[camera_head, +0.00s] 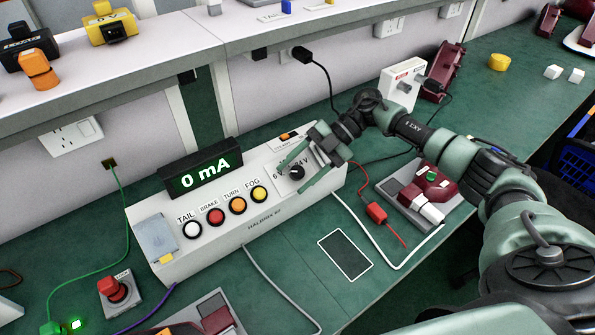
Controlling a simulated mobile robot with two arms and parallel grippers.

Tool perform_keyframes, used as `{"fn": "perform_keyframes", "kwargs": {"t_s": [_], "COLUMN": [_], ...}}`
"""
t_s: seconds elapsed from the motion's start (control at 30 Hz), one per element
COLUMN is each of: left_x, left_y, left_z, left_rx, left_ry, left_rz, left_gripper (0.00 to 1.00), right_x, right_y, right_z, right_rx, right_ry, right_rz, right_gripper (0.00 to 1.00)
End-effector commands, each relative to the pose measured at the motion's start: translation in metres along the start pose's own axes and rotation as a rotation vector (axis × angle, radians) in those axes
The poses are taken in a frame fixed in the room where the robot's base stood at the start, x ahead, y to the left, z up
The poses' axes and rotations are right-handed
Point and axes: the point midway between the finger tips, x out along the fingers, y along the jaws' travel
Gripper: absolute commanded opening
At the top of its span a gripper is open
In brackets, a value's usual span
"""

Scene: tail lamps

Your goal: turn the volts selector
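The volts selector is a black round knob (296,172) on the sloped front of the white tester box (190,260). Printed marks show around it, with a 6 at its left and 24 V at its right; the marks above are partly covered. My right gripper (291,181) reaches in from the right, its two green-grey fingers spread apart. One finger passes above the knob and the other below and right of it. Whether either finger touches the knob cannot be told. My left gripper is not in view.
The box has a display (203,178) reading 0 mA and buttons marked TAIL, BRAKE, TURN and FOG. A red LOCK button (114,289) stands at the left. Cables and a red lamp unit (432,184) lie to the right. A shelf (200,40) runs above.

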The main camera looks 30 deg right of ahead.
Motion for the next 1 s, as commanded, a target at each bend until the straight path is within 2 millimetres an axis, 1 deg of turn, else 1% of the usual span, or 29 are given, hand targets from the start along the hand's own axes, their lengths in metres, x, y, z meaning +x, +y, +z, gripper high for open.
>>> {"fn": "perform_keyframes", "kwargs": {"t_s": [0.23,0.3,0.37,0.6,0.7,0.83,1.0], "left_x": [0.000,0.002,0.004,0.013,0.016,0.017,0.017], "left_y": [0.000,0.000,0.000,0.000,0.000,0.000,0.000], "left_z": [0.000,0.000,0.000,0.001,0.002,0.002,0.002], "left_rx": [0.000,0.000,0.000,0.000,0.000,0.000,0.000], "left_ry": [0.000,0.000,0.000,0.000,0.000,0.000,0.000], "left_rz": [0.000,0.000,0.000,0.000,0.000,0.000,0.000], "left_gripper": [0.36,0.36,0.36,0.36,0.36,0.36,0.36], "right_x": [-0.002,-0.006,-0.012,-0.053,-0.066,-0.076,-0.079], "right_y": [0.001,0.001,0.001,0.001,0.001,0.001,0.001], "right_z": [0.000,0.001,0.001,0.002,0.002,0.001,0.000], "right_rx": [0.000,0.000,-0.001,-0.001,0.000,0.000,0.000], "right_ry": [-0.002,-0.003,-0.005,-0.004,-0.003,-0.002,0.000], "right_rz": [0.003,0.004,0.005,0.006,0.004,0.003,0.001], "right_gripper": [0.54,0.54,0.54,0.54,0.54,0.54,0.54]}}
